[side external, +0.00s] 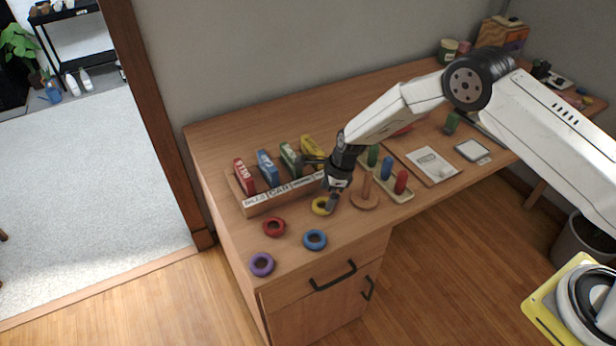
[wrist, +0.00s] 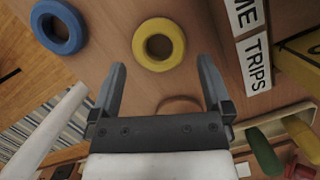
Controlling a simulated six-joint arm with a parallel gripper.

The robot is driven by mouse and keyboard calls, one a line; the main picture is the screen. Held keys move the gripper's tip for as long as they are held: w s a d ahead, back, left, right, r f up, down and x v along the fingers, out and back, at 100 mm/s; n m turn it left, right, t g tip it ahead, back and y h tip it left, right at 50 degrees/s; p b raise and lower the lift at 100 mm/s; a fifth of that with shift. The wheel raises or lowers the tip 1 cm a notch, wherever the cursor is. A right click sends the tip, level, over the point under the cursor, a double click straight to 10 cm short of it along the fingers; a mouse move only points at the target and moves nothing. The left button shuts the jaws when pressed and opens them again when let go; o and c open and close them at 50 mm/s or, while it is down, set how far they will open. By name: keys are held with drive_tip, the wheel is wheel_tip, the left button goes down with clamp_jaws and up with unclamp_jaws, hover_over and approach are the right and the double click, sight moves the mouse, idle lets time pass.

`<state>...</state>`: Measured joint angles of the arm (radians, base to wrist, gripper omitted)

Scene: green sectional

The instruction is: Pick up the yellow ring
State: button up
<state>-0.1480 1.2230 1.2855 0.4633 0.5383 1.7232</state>
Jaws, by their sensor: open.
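The yellow ring (side external: 322,206) lies flat on the wooden desk, just in front of the labelled block tray. In the side view my gripper (side external: 333,203) is right over its right side and hides part of it. In the wrist view the whole yellow ring (wrist: 159,45) shows ahead of the fingertips, roughly centred between them. My gripper (wrist: 160,76) is open and empty, with its two fingers apart. I cannot tell the exact height of the fingertips above the desk.
A blue ring (side external: 314,240), a red ring (side external: 274,227) and a purple ring (side external: 262,264) lie nearby toward the desk's front left. The block tray (side external: 257,203) stands behind. A round wooden peg stand (side external: 364,199) and a tray of coloured pegs (side external: 401,190) are close on the right.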

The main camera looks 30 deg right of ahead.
sight(324, 202)
drive_tip(key=shift+x, duration=1.65)
drive_tip(key=c, duration=1)
